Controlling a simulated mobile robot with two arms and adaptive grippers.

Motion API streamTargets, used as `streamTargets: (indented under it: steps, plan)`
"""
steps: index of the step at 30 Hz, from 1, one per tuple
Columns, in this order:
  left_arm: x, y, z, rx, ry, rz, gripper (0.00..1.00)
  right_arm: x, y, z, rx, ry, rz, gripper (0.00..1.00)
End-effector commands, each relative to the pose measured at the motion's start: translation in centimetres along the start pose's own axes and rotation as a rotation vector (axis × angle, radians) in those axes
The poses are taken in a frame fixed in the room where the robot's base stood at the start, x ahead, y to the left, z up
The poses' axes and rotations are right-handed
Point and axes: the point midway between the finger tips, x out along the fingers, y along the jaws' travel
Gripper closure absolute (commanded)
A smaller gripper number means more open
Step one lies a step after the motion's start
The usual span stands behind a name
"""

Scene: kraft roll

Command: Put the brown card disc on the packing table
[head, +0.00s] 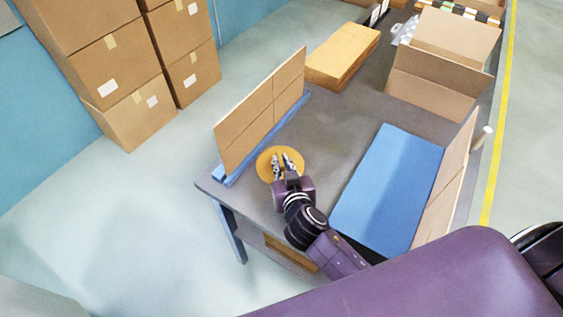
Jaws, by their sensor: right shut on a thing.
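The brown card disc (264,163) is a flat, round, orange-brown piece near the left front corner of the grey packing table (343,117). My right gripper (282,161) is over the disc, with both fingers in front of its middle, and is shut on it. The fingers and wrist hide part of the disc. I cannot tell whether the disc touches the tabletop or is held just above it. My left gripper is not in view.
An upright cardboard panel (262,108) on a blue base stands just left of the disc. A blue mat (390,190) lies to the right, beside another upright panel (450,180). A flat box (343,56) and an open carton (440,65) stand farther back.

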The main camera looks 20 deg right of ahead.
Motion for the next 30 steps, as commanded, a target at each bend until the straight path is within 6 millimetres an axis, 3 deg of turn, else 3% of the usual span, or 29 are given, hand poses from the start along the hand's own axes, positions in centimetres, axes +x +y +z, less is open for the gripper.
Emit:
streamTargets:
  steps: [7, 8, 13, 23, 30]
  plan:
    - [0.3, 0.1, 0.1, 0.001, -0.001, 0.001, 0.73, 0.1, 0.0, 0.3, 0.001, 0.0, 0.001, 1.0]
    - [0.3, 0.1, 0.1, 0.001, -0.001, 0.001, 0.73, 0.1, 0.0, 0.3, 0.001, 0.0, 0.001, 0.88]
    - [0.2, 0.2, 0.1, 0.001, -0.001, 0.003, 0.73, 0.1, 0.0, 0.2, 0.001, 0.0, 0.001, 0.72]
    - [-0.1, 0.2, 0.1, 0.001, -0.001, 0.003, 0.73, -0.1, 0.0, -0.2, -0.001, 0.001, 0.0, 0.72]
    - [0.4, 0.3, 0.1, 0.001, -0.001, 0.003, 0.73, -3.4, 0.0, 0.1, 0.003, -0.003, 0.001, 0.72]
